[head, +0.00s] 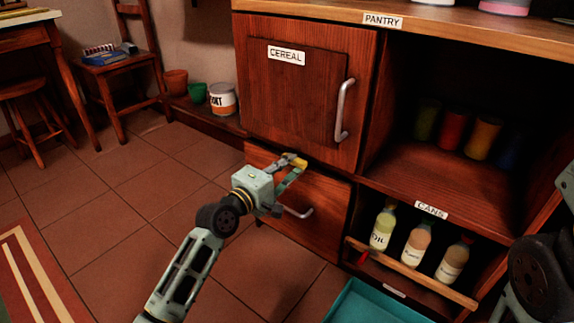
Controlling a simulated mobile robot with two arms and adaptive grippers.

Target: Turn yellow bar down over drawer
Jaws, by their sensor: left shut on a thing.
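The yellow bar (293,159) shows as a small yellow piece at the top front of the drawer (318,213), under the cereal door. My left gripper (291,176) reaches in from the lower left and is shut on the yellow bar. Its fingers hide part of the bar, so I cannot tell the bar's exact angle. The drawer has a metal handle (298,213) just below and right of the gripper, and its front looks closed. My right arm shows in part at the right edge, but its gripper is out of view.
The cereal door (300,90) above is closed, with a metal handle (344,110). Bottles (418,242) stand behind a wooden rail at the right. A teal tray (365,303) lies at the bottom. The tiled floor left of the cabinet is open.

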